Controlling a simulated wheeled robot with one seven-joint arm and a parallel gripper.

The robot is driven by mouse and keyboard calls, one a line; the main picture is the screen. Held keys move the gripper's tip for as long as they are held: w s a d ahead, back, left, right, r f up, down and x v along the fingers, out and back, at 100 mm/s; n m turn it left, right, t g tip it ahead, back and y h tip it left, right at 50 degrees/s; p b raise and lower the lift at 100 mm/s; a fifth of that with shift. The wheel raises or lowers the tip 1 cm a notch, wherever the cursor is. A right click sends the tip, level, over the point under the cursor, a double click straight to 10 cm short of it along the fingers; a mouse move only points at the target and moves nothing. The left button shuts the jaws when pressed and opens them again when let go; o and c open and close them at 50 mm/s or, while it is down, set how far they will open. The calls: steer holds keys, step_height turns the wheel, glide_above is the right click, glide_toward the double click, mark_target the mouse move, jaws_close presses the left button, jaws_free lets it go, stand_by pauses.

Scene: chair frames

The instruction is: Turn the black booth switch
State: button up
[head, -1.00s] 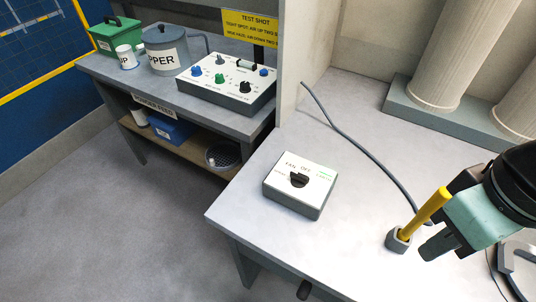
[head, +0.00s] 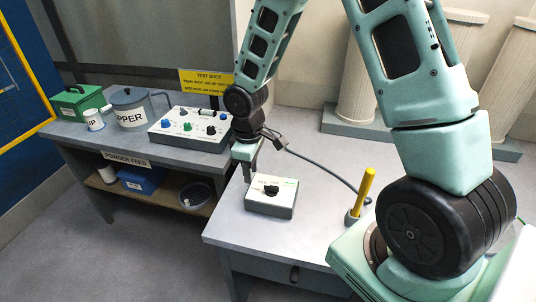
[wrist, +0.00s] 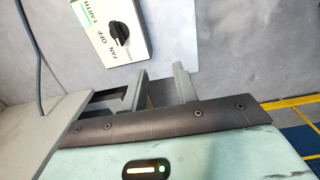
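The black booth switch (head: 271,189) is a knob on top of a white box with grey sides (head: 268,208), on the near table. In the wrist view the knob (wrist: 120,33) shows beside the words FAN, OFF and EARTH on the box (wrist: 103,15). Which mark it points to I cannot tell. My gripper (head: 246,173) points down just beyond the box's back-left corner. In the wrist view my gripper (wrist: 161,73) has its two fingers apart with nothing between them. The knob lies beyond the fingertips, apart from them.
A yellow-handled tool stands in a small grey holder (head: 354,216) right of the box. A grey cable (head: 330,168) runs behind the box. The powder feed bench (head: 112,141) at left bears a control panel (head: 190,128) with coloured knobs. Bare tabletop lies in front of the box.

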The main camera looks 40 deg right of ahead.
steer(key=p, duration=0.2)
glide_above(272, 186)
step_height(272, 186, down, 5)
steer(key=shift+w+a+r, duration=0.1)
steer(key=shift+a, duration=0.05)
steer(key=shift+f+b, duration=0.25)
steer(key=shift+b, duration=0.1)
step_height(272, 186, down, 8)
steer(key=b, duration=0.6)
steer(key=shift+r, duration=0.25)
steer(key=c, duration=0.6)
